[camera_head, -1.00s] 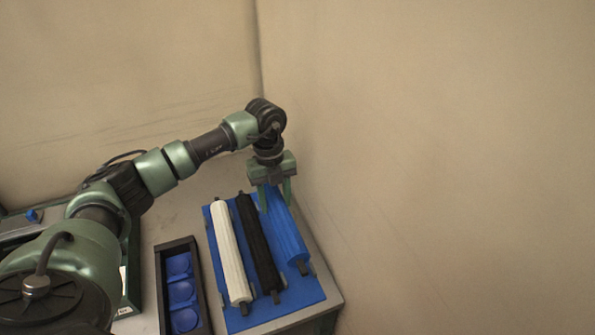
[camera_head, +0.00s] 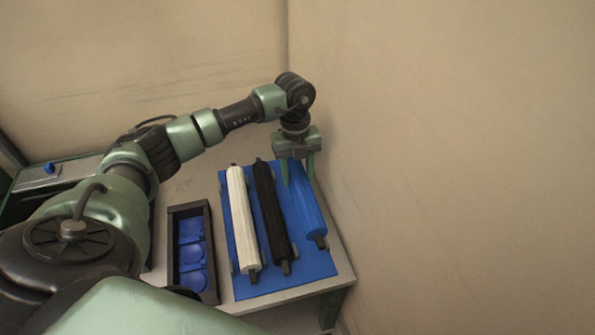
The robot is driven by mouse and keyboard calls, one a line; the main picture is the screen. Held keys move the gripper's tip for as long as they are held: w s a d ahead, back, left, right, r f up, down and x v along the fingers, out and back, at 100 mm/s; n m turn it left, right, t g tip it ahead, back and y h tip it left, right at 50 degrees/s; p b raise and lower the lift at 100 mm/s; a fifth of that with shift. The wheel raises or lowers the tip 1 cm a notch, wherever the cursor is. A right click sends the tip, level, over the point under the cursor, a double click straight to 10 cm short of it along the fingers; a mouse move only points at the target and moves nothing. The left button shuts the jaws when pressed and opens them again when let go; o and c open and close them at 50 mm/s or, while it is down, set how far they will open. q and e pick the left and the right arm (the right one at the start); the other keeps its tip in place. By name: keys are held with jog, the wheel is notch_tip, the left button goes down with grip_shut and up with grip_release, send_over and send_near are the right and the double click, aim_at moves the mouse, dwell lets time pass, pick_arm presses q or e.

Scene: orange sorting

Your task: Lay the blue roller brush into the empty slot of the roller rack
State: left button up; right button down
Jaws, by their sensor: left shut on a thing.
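The blue roller brush (camera_head: 308,215) is at the right side of the blue roller rack (camera_head: 258,286), with its near dark end tip by the rack's right edge. My left gripper (camera_head: 298,178) points down and is shut on the brush near its far end. The brush lies roughly alongside the other rollers; whether it rests in the slot or hangs just above it I cannot tell. A white roller (camera_head: 242,220) and a black roller (camera_head: 270,218) lie in the rack to its left. My right gripper is not in view.
A dark box (camera_head: 174,252) with several blue round pieces stands left of the rack on the grey table (camera_head: 205,175). A bare wall (camera_head: 450,170) rises close on the right. A tray with a small blue thing (camera_head: 48,168) is at the far left.

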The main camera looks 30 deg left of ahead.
pick_arm(q)
notch_tip(320, 180, down, 9)
jog(key=b, duration=0.6)
jog(key=shift+f, duration=0.15)
jog(key=shift+f+b, duration=0.3)
jog(key=shift+f, duration=0.15)
jog(key=shift+f, duration=0.2)
dwell(0.4)
jog(key=o, duration=1.3)
jog(key=shift+o, duration=0.2)
jog(key=r, duration=0.2)
jog(key=r+b, duration=0.1)
jog(key=r, duration=0.4)
jog(key=shift+w+a+r+b, duration=0.3)
jog(key=shift+a+r+b, duration=0.05)
jog(key=shift+r+b, duration=0.05)
